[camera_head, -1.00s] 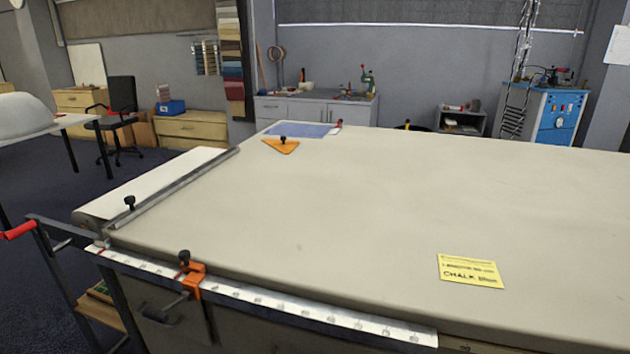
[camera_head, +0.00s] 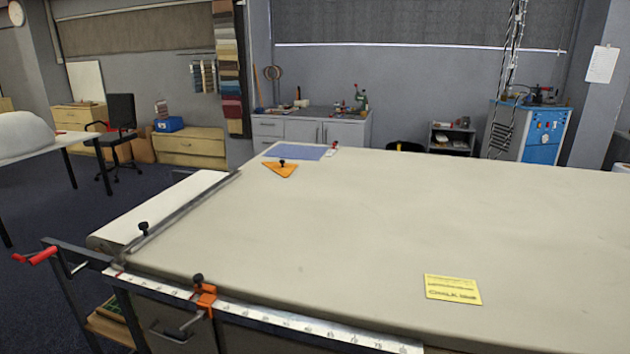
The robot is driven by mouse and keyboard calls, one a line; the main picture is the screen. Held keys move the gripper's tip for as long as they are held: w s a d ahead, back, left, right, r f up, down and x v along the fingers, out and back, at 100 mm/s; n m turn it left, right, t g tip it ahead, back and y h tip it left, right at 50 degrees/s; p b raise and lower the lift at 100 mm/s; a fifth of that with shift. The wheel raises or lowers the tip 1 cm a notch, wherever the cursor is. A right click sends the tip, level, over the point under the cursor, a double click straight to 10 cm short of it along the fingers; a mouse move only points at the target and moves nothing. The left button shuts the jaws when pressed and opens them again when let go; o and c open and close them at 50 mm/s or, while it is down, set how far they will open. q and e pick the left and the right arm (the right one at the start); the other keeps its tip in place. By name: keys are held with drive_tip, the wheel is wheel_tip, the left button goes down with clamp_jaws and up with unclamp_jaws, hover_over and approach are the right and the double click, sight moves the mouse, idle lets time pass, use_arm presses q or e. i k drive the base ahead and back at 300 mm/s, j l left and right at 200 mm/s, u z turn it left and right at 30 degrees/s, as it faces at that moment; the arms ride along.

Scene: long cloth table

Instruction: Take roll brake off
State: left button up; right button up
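A cloth roll (camera_head: 160,212) lies along the left edge of the long table (camera_head: 400,235), with a dark metal bar (camera_head: 185,210) beside it. A crank with a red handle (camera_head: 42,256) sticks out at the left on a dark frame (camera_head: 80,255). I cannot tell which part is the roll brake. An orange clamp with a black knob (camera_head: 205,297) sits on the white ruler (camera_head: 270,317) along the front edge. Neither of my grippers shows.
An orange triangle (camera_head: 280,170) and a blue sheet (camera_head: 298,151) lie at the table's far left corner. A yellow chalk card (camera_head: 452,290) lies near the front right. The table's middle is clear.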

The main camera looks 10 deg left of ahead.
sight(17, 257)
drive_tip(key=u, duration=1.9)
drive_tip(key=i+j+z, duration=0.1)
drive_tip(key=z, duration=0.5)
drive_tip(key=i+j+z, duration=0.3)
drive_tip(key=j+z, duration=0.25)
drive_tip(key=j, duration=0.2)
drive_tip(key=i+j+z, duration=0.1)
drive_tip(key=j, duration=0.3)
drive_tip(key=i+j+z, duration=0.1)
drive_tip(key=j, duration=0.35)
